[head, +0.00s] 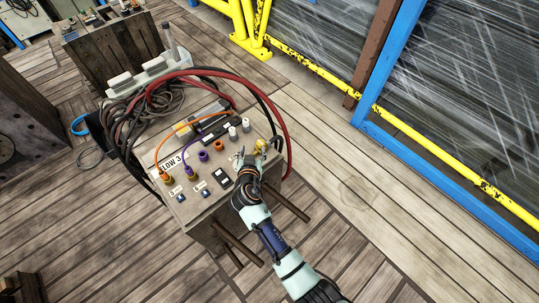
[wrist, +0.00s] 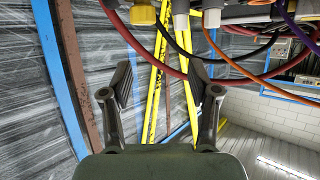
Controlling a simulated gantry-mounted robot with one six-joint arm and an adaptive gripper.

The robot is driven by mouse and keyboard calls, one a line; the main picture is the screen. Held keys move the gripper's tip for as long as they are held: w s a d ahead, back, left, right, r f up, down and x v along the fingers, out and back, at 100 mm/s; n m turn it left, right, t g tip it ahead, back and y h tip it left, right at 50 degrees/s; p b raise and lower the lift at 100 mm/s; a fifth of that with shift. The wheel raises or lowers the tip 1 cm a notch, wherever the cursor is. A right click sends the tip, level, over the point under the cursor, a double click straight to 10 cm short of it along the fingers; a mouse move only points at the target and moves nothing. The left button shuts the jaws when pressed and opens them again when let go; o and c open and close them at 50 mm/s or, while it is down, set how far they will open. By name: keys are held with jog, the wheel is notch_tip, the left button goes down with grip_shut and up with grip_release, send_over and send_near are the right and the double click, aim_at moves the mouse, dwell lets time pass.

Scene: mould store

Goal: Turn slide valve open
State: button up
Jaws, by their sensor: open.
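The panel box "LOW 3" (head: 222,174) carries several fittings, plugs and small switches on its sloped top. A yellow fitting (head: 262,146) sits near its right edge, and a yellow fitting also shows at the top of the wrist view (wrist: 143,14). I cannot tell for sure which fitting is the slide valve. My gripper (head: 250,160) is at the panel's right side, just in front of the yellow fitting. In the wrist view my gripper (wrist: 161,80) is open, with nothing between its fingers. The fittings there lie beyond the fingertips, apart from them.
Red and black hoses (head: 190,74) loop behind and right of the box. An orange cable (head: 172,132) and a purple cable arch over the panel. A blue and yellow frame (head: 440,164) stands to the right. The plank floor (head: 345,190) between is clear.

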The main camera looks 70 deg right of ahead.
aim_at(260, 143)
jog(key=shift+g, duration=0.3)
jog(key=d+f, duration=0.1)
jog(key=s+d+f, duration=0.1)
jog(key=f, duration=0.1)
jog(key=shift+s+f+b, duration=0.15)
jog(key=shift+f+b, duration=0.15)
jog(key=shift+b, duration=0.05)
jog(key=shift+r, duration=0.1)
jog(key=b+x, duration=0.3)
jog(key=x, duration=0.4)
jog(key=shift+d, duration=0.4)
jog(key=shift+c, duration=0.2)
grip_shut()
